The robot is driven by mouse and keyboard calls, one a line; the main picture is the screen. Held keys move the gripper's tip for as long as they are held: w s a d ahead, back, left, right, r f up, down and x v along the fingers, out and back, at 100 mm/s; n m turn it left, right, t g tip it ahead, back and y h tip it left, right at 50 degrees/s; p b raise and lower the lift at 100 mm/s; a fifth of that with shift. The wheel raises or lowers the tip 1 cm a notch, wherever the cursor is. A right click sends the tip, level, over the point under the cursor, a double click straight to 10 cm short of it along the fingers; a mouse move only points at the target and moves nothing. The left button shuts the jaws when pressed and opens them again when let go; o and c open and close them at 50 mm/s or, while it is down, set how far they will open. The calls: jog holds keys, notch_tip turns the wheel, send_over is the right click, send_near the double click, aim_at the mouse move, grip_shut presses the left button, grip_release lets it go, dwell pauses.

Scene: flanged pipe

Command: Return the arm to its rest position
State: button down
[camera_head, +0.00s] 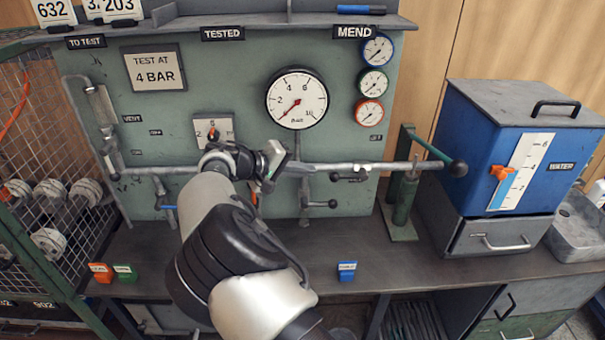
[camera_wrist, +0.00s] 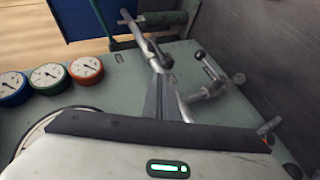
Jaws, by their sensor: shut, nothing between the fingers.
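My arm reaches up from the bottom of the head view toward the green test panel (camera_head: 150,85). My gripper (camera_head: 274,162) is in front of the horizontal pipe (camera_head: 345,167), below the large gauge (camera_head: 297,98). In the wrist view its fingers (camera_wrist: 168,95) are together with nothing between them. The pipe also shows beyond the fingers in the wrist view (camera_wrist: 147,42). I cannot tell whether the gripper touches the pipe. My arm hides part of the panel and bench.
A blue water tank (camera_head: 500,145) stands at the right. Small gauges (camera_head: 373,83) line the panel's right side. A valve handle (camera_head: 320,204) hangs below the pipe. A wire cage (camera_head: 45,170) is at the left. The dark bench (camera_head: 400,262) has small coloured tags (camera_head: 346,271).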

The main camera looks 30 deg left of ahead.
jog(key=shift+w+d, duration=0.1)
dwell(0.4)
jog(key=w+d+r+m+g, duration=0.2)
jog(key=d+r+g, duration=0.1)
jog(key=d, duration=0.7)
jog(key=w+d+r+m+g, duration=0.2)
jog(key=d+r+m, duration=0.15)
jog(key=d, duration=0.65)
jog(key=s+d+r+m+g+y, duration=0.1)
jog(key=s+d+r, duration=0.2)
jog(key=d, duration=0.4)
jog(key=s+d+r+m+g+y, duration=0.1)
jog(key=s+d+r+g+y, duration=0.1)
jog(key=d, duration=0.5)
jog(key=s+d+r+m+y, duration=0.1)
jog(key=s+d+r, duration=0.2)
jog(key=s+d, duration=0.3)
jog(key=s+d+r+y, duration=0.1)
jog(key=s+d+r, duration=0.25)
jog(key=s, duration=0.45)
jog(key=s+d+f+m+t, duration=0.2)
jog(key=s+d, duration=0.2)
jog(key=s, duration=0.9)
notch_tip(320, 180, up, 14)
jog(key=p, duration=1.3)
jog(key=shift+f+p, duration=0.25)
jog(key=shift+p, duration=0.15)
